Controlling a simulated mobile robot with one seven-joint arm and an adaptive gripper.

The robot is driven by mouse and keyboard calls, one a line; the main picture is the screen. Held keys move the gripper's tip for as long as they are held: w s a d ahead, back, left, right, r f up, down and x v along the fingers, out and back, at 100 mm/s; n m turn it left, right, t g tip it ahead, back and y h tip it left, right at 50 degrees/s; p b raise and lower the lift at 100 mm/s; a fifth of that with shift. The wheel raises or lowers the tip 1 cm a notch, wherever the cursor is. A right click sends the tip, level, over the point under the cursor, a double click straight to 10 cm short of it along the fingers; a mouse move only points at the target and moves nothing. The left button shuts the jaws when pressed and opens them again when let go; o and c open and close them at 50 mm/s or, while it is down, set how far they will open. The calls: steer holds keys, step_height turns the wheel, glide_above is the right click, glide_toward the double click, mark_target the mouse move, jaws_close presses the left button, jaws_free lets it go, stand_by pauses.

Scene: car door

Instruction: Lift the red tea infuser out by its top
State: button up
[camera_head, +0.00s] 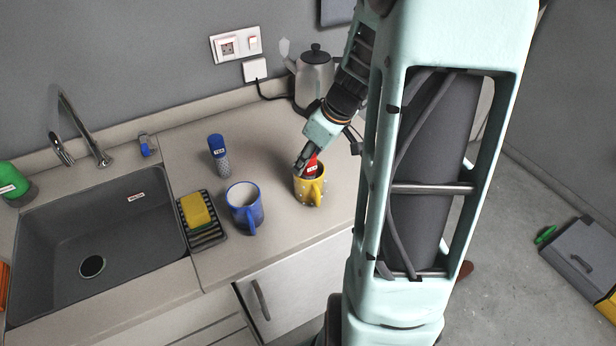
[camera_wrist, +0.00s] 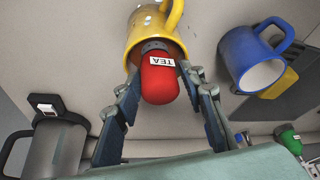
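The red tea infuser (camera_wrist: 158,78) with a white TEA label stands in the yellow mug (camera_wrist: 150,35), its red top above the rim. In the head view the infuser (camera_head: 312,166) shows just under my gripper, and the mug (camera_head: 309,190) stands on the counter. My gripper (camera_wrist: 160,72) reaches down over the infuser, one finger on each side of the red top. The fingertips appear to press on it. The infuser's lower part is hidden in the mug.
A blue mug (camera_head: 245,207) stands left of the yellow mug, near a yellow sponge on a black rack (camera_head: 205,225). The sink (camera_head: 95,235) is at left.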

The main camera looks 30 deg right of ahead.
jaws_close()
